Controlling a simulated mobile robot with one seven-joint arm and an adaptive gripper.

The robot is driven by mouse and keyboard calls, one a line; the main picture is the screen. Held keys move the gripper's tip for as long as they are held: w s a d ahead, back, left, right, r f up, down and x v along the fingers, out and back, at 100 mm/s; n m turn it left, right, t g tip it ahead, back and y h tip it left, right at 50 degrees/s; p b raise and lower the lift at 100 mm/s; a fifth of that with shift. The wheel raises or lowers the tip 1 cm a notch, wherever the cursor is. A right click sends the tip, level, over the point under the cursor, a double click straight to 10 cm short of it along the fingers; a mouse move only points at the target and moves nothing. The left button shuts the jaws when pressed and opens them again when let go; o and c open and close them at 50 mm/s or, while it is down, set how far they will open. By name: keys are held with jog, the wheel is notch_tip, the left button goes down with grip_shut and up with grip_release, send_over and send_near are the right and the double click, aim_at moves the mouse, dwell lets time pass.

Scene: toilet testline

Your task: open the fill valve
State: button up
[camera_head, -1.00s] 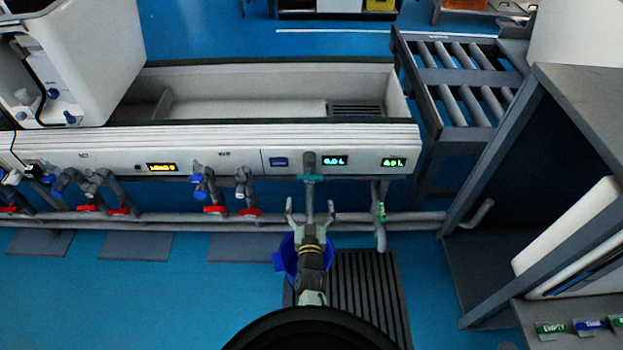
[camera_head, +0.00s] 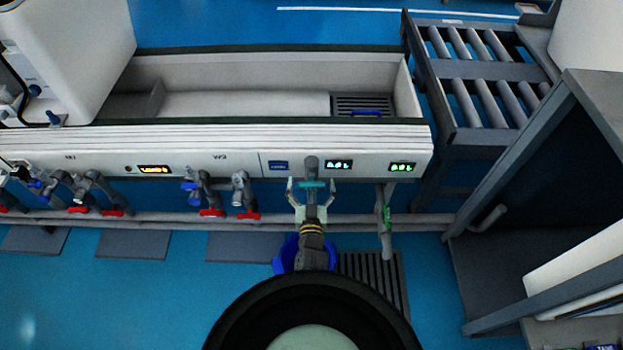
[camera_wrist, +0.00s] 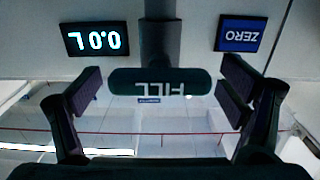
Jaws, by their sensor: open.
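The fill valve's teal handle (camera_head: 312,184) sits on a grey stem below the white panel. In the wrist view the dark handle (camera_wrist: 160,81) bears the word FILL upside down and hangs from a dark stem (camera_wrist: 160,40). My gripper (camera_head: 311,188) is open, with one finger on each side of the handle. In the wrist view its finger pads (camera_wrist: 160,95) stand apart from the handle ends, with a gap on both sides. The gripper holds nothing.
The panel has a lit display (camera_head: 338,164) and a blue ZERO label (camera_wrist: 241,34). A pipe with a green valve (camera_head: 387,217) is at the right. Red-handled taps (camera_head: 211,212) are at the left. A blue bucket (camera_head: 288,256) stands below my arm.

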jog(key=c, duration=1.2)
jog(key=shift+o, duration=0.2)
jog(key=n+p, duration=0.1)
jog(key=n, duration=0.2)
jog(key=shift+r+n, duration=0.1)
jog(key=shift+n, duration=0.3)
jog(key=n, duration=0.4)
jog(key=shift+n, duration=0.3)
jog(key=o, duration=1.2)
jog(key=shift+c, duration=0.2)
